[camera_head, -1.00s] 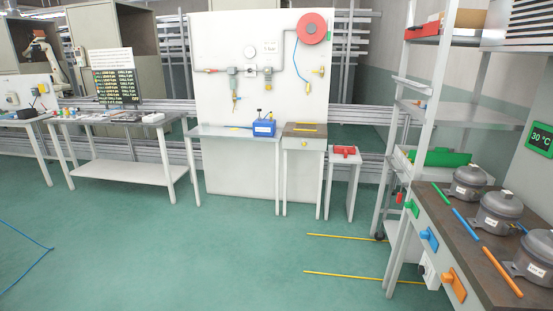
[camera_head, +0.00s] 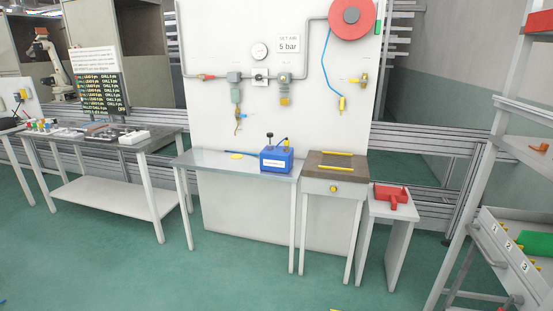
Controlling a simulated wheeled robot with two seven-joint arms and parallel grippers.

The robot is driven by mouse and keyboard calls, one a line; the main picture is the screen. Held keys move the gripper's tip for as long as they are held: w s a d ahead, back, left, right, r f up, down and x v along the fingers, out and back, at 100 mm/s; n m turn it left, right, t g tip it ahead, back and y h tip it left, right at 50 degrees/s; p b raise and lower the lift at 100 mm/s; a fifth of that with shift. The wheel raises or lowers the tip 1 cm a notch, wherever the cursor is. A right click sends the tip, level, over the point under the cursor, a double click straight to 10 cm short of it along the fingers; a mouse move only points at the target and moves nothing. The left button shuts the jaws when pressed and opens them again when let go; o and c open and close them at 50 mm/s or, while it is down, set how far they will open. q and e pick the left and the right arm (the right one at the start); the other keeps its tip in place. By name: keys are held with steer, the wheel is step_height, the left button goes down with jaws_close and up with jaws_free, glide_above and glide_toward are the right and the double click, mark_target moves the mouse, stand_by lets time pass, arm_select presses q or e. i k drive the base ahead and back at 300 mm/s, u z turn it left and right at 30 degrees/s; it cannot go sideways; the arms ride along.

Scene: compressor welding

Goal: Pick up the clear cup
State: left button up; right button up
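I cannot make out a clear cup in the head view. Small items lie on the left workbench (camera_head: 95,146), too small to tell apart. The middle table (camera_head: 215,160) carries a blue box (camera_head: 276,159) and a small yellow item (camera_head: 237,155). Neither of my grippers is in view.
A brown-topped table (camera_head: 337,172) with yellow bars stands right of the middle table. A small white stand (camera_head: 388,211) holds a red tray (camera_head: 391,196). A shelf rack (camera_head: 480,195) stands at the right. Green floor (camera_head: 250,275) is clear in front.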

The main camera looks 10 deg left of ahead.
mark_target(197, 150)
steer(key=u, duration=0.1)
steer(key=i, duration=2.25)
steer(key=u, duration=0.1)
